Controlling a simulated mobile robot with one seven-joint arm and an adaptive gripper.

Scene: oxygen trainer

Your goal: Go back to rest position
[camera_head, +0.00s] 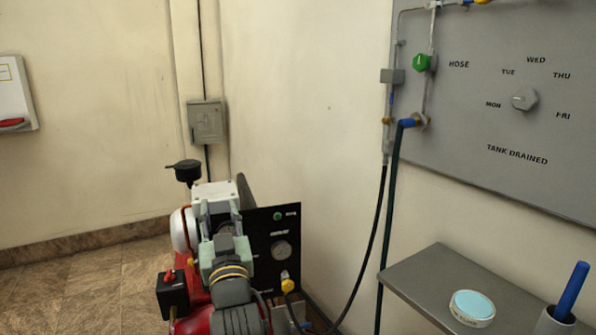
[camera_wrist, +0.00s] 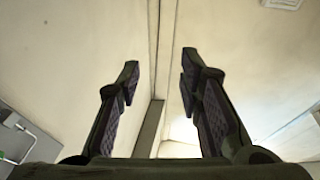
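My gripper (camera_head: 220,212) shows in the head view at the lower left of centre, in front of the red air compressor (camera_head: 197,318) and overlapping it in the picture. In the wrist view my gripper (camera_wrist: 160,72) has its two fingers spread apart with nothing between them. My gripper hides part of the compressor. I cannot tell how far apart they are.
A black gauge panel (camera_head: 287,225) stands right of my gripper. A grey wall panel (camera_head: 490,115) carries a day dial (camera_head: 525,99) and a green valve knob (camera_head: 421,62). Dark hoses hang below. A grey shelf (camera_head: 430,272) holds a round blue-topped tin (camera_head: 472,306). Floor at left is clear.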

